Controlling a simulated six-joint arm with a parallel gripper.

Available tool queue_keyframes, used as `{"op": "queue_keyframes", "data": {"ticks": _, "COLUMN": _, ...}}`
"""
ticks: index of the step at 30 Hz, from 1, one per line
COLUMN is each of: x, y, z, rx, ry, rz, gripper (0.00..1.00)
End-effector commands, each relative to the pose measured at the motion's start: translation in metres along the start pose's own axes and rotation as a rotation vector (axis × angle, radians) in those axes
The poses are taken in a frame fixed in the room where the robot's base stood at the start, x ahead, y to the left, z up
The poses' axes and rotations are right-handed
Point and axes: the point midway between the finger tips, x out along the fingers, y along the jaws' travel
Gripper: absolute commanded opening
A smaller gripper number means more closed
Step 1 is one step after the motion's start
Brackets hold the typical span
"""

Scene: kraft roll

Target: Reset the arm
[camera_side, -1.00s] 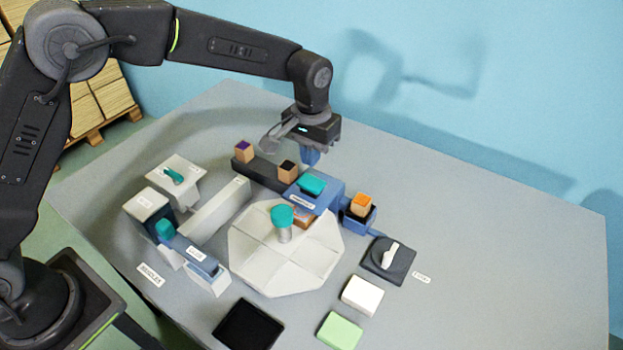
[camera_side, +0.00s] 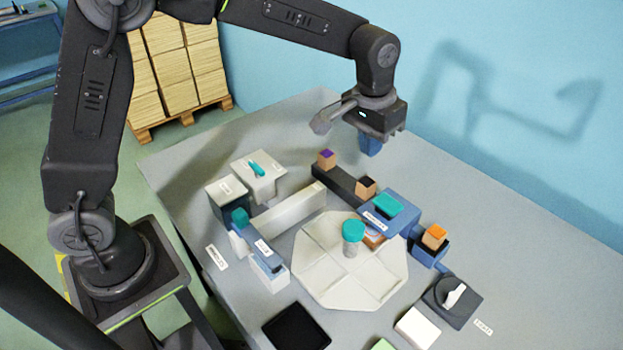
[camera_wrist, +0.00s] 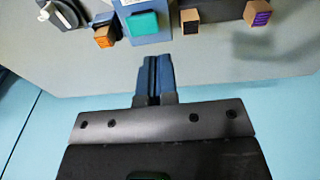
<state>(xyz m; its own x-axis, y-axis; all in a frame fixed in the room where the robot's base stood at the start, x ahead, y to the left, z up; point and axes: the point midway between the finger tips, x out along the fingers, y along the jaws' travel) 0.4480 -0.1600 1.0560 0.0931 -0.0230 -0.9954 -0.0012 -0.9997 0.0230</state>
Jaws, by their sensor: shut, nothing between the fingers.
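My gripper (camera_side: 369,146) hangs above the far side of the grey table (camera_side: 520,235), fingers pointing down, behind the row of blocks and clear of them. In the wrist view its blue fingers (camera_wrist: 154,75) are together with nothing between them. Below and in front of it are a block with a purple top (camera_side: 326,159) and one with a black top (camera_side: 365,187) on a dark rail. To their right is a blue station with a teal top (camera_side: 388,206).
A pale octagonal plate (camera_side: 330,275) with a teal-topped knob (camera_side: 353,231) lies mid-table. An orange-topped block (camera_side: 434,237) sits in a blue holder. A dark rotary switch (camera_side: 453,300) and black tray (camera_side: 296,327) are nearer. The table's far right is bare.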

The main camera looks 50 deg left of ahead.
Motion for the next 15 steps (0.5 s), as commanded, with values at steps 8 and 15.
{"op": "queue_keyframes", "data": {"ticks": 8, "x": -0.079, "y": -0.053, "z": 0.076, "rx": -0.003, "ry": 0.146, "rz": 0.014, "gripper": 0.0}}
{"op": "queue_keyframes", "data": {"ticks": 15, "x": -0.105, "y": -0.087, "z": 0.154, "rx": -0.001, "ry": 0.267, "rz": 0.006, "gripper": 0.0}}
